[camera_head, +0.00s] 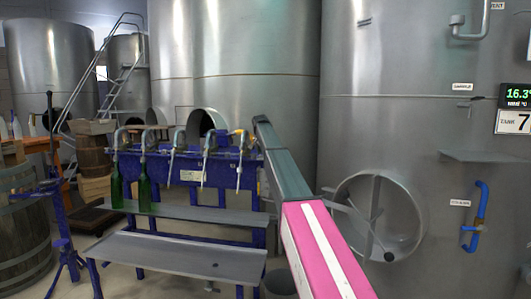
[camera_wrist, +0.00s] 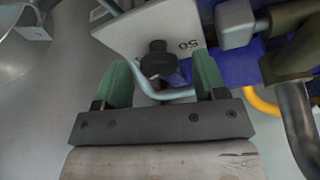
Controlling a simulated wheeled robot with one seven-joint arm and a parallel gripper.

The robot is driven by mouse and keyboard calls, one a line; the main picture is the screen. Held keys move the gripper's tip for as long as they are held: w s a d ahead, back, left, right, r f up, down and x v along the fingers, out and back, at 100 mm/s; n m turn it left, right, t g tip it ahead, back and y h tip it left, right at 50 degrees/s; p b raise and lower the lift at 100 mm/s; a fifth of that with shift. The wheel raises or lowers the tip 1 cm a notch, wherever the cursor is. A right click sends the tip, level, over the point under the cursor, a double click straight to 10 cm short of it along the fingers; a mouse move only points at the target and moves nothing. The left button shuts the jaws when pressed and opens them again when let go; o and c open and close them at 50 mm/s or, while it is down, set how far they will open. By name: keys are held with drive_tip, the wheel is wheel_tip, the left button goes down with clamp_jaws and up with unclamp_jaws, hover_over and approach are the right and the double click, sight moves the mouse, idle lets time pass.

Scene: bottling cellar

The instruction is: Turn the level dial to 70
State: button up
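The level dial shows in the wrist view as a black knob (camera_wrist: 158,63) in front of a light grey plate (camera_wrist: 130,35). The number 50 is printed on the plate, upside down in this view, just right of the knob. My gripper (camera_wrist: 161,72) has green fingers and is open, one finger on each side of the knob in the picture. Gaps show between the knob and both fingers. I cannot tell whether the fingertips reach to the knob's depth. In the head view my arm hides the dial and gripper.
The blue filler frame (camera_head: 225,165) carries several curved spouts, with green bottles (camera_head: 145,194) at its left and a grey shelf (camera_head: 190,256) below. In the wrist view, pipes (camera_wrist: 297,110) and a yellow hose (camera_wrist: 262,104) lie close on the right. A large steel tank (camera_head: 420,100) stands at right.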

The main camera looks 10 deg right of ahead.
drive_tip(key=v, duration=1)
drive_tip(key=shift+s+r, duration=0.15)
drive_tip(key=shift+r, duration=0.15)
drive_tip(key=shift+a, duration=0.15)
drive_tip(key=s+d+f+n+g, duration=0.1)
drive_tip(key=s+f, duration=0.6)
drive_tip(key=f, duration=0.5)
drive_tip(key=s+f+n+y, duration=0.1)
drive_tip(key=s+f, duration=0.7)
drive_tip(key=f, duration=0.4)
drive_tip(key=s+d+f+n+g, duration=0.1)
drive_tip(key=s+f+n, duration=0.1)
drive_tip(key=s+f, duration=0.75)
drive_tip(key=s+f+n, duration=0.1)
drive_tip(key=s+f, duration=1)
drive_tip(key=s, duration=0.3)
drive_tip(key=s+f+n+g+y, duration=0.1)
drive_tip(key=s+f, duration=1.1)
drive_tip(key=s, duration=0.3)
drive_tip(key=shift+d+n+g, duration=0.3)
